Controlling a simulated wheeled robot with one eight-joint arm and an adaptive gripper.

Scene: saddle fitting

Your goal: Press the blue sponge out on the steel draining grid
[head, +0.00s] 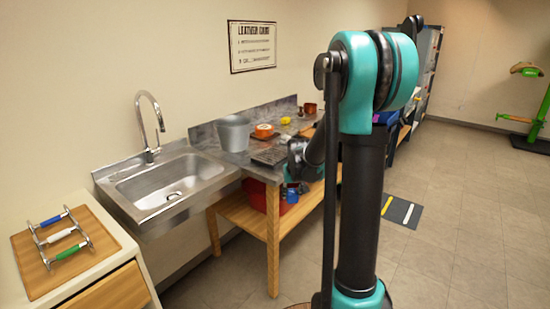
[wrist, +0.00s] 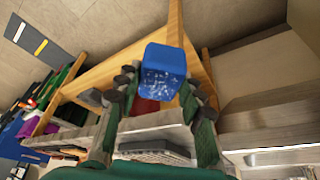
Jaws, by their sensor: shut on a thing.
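The blue sponge (wrist: 163,72) is a block with pale marks on its near face, held between the fingertips in the wrist view. My gripper (wrist: 160,88) is shut on it, one dark finger on each side. In the head view my gripper (head: 292,185) hangs by the front edge of the workbench, partly hidden by my arm, with blue showing at its lower end. The steel draining grid (head: 270,155) lies on the worktop, behind and left of the gripper; it also shows low in the wrist view (wrist: 155,150). The sponge is apart from the grid.
A steel sink (head: 165,185) with a tall tap stands left of the bench. A grey bucket (head: 234,134) and an orange round item (head: 264,131) stand behind the grid. A red container (head: 257,196) sits on the lower shelf. A rack with coloured handles (head: 62,238) lies at the left.

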